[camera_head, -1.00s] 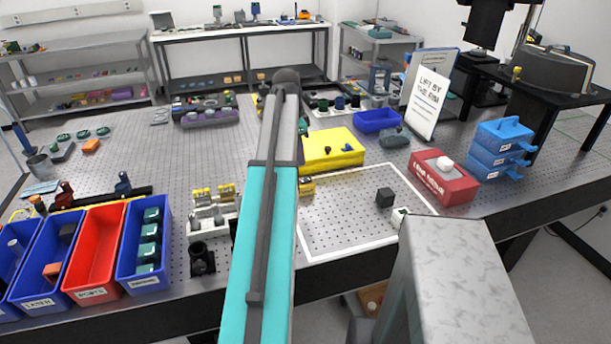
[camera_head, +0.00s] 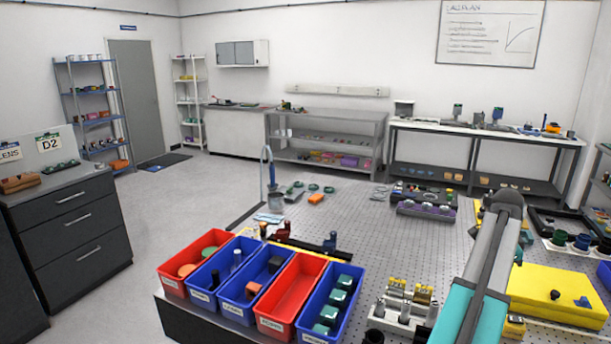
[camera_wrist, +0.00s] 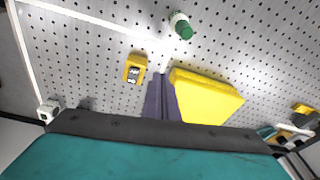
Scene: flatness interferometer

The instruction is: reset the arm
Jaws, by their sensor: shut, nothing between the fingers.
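My arm, with a grey link and a teal link, rises at the lower right of the head view. Its gripper does not show there. In the wrist view my gripper (camera_wrist: 161,98) shows as two dark, narrow fingers close together, shut and empty. It points over the perforated optical table (camera_wrist: 85,62), which also shows in the head view (camera_head: 375,235). A yellow block (camera_wrist: 208,97) lies just right of the fingers in the wrist view. A small yellow part (camera_wrist: 135,68) is to their upper left. I cannot tell the height of the fingers above the table.
A red bin (camera_head: 290,296) and several other red and blue bins line the table's near left edge. Optic mounts (camera_head: 405,304) stand between bins and arm. A yellow case (camera_head: 555,290) lies right of the arm. A dark cabinet (camera_head: 75,235) stands left; open floor (camera_head: 165,220) lies beside it.

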